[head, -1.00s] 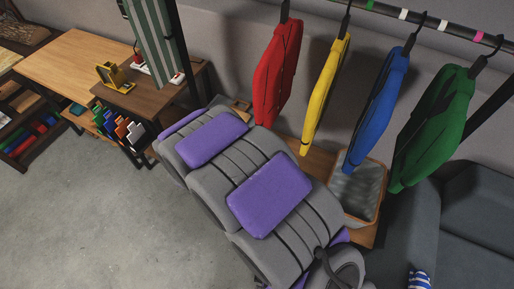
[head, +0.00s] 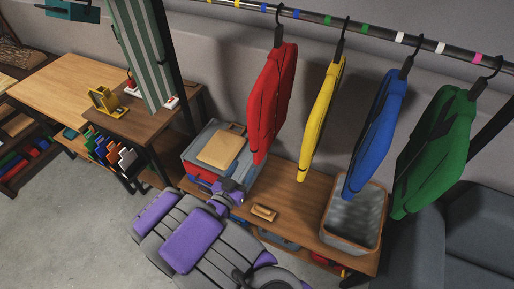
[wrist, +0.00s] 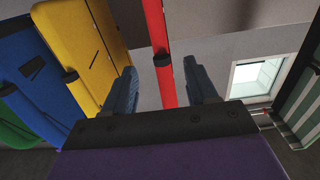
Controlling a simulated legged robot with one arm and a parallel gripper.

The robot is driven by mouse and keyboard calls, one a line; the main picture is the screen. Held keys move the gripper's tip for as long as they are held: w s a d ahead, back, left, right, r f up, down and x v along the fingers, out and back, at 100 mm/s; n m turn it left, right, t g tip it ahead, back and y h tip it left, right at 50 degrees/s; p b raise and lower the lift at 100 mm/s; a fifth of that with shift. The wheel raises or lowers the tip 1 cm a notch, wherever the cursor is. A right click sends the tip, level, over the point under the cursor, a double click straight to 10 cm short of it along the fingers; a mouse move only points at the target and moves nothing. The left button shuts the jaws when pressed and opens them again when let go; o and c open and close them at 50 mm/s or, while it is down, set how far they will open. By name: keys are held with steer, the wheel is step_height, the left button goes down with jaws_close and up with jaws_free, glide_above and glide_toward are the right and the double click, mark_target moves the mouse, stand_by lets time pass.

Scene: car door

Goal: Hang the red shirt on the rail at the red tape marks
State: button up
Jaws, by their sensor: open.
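The red shirt (head: 272,105) hangs upright by its hook from the dark rail (head: 380,33), between two blue tape marks (head: 262,10). No red tape marks show. My gripper is low and left of the shirt's bottom end in the head view (head: 228,193); its fingers are hard to make out there. In the wrist view my gripper (wrist: 161,88) is open, with two blue-grey fingers apart. The red shirt (wrist: 158,45) shows there as a narrow edge-on strip between them; I cannot tell whether it is within their reach.
Yellow (head: 322,120), blue (head: 376,135) and green (head: 435,150) shirts hang to the right. Below stand a wooden bench (head: 295,205), a grey bin (head: 352,222) and a box with a wooden lid (head: 222,147). A striped cloth (head: 145,55) hangs left beside a dark post (head: 175,70).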

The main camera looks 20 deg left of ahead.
mark_target(260, 141)
steer(key=w+b, duration=0.1)
steer(key=w, duration=0.8)
steer(key=w+d+b, duration=0.1)
steer(key=w, duration=0.3)
steer(key=shift+w+b, duration=0.3)
steer(key=shift+w, duration=0.1)
jaws_close()
steer(key=shift+r+p, duration=0.35)
steer(key=shift+p, duration=0.1)
